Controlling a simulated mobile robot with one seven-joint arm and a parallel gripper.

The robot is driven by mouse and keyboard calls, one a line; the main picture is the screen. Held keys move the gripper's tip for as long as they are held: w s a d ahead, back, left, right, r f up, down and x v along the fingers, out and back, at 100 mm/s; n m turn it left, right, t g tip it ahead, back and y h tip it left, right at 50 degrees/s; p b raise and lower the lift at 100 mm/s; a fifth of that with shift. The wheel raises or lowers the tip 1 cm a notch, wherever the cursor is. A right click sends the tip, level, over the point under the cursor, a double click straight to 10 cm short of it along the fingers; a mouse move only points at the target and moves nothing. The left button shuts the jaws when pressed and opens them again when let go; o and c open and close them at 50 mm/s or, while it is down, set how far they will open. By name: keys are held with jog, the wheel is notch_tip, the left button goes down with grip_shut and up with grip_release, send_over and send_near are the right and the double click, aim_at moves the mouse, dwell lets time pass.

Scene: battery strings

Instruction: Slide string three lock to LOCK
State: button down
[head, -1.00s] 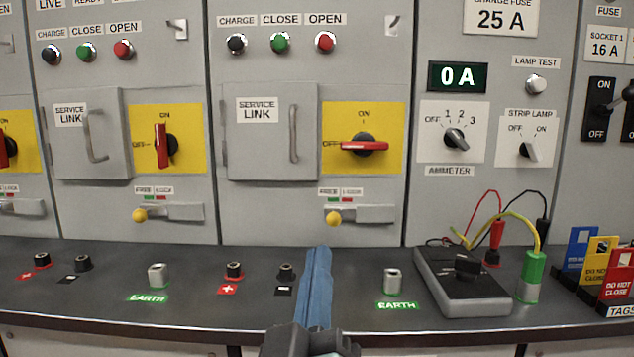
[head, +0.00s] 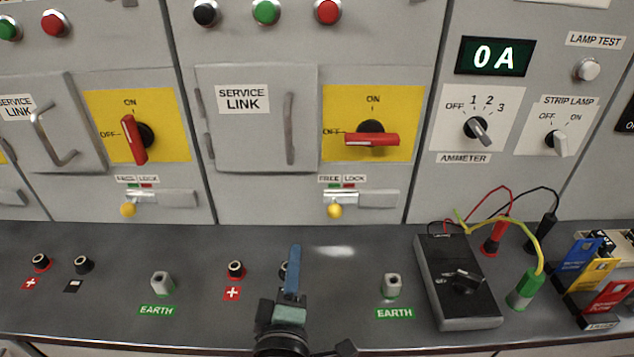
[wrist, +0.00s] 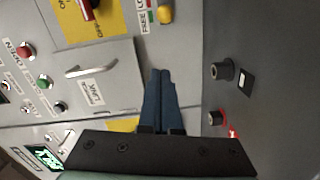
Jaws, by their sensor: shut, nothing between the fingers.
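The lock slide (head: 374,198) of the rightmost battery cabinet has a yellow knob (head: 335,211) at its left end, under the green FREE mark; LOCK is marked red to its right. No string number is readable here. The knob also shows at the top of the wrist view (wrist: 165,14). My gripper (head: 294,250) is shut and empty, its blue fingers pointing at the cabinet from over the bench, below and left of the knob and apart from it. In the wrist view the fingertips (wrist: 161,75) lie between the service-link door and the bench terminals.
Above the slide is a red rotary handle (head: 372,139), horizontal at OFF. The service-link door (head: 255,140) is closed. The neighbouring cabinet has a similar yellow knob (head: 128,210).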

aim_at(334, 207)
jog(key=shift+w+a+f+n, duration=0.1)
jog(key=shift+w+f+n, duration=0.1)
jog(key=shift+n, duration=0.1)
jog(key=shift+w+r, duration=0.1)
jog(key=w+d+p, duration=0.1)
jog(key=w, duration=0.2)
jog(key=w+d+p, duration=0.1)
jog(key=w, duration=0.3)
jog(key=w+d+p, duration=0.1)
jog(key=w, duration=0.2)
jog(key=shift+w+f, duration=0.15)
jog(key=shift+f, duration=0.1)
jog(key=shift+w+d+f+p, duration=0.1)
jog(key=shift+d+f+p, duration=0.3)
jog(key=shift+d, duration=0.25)
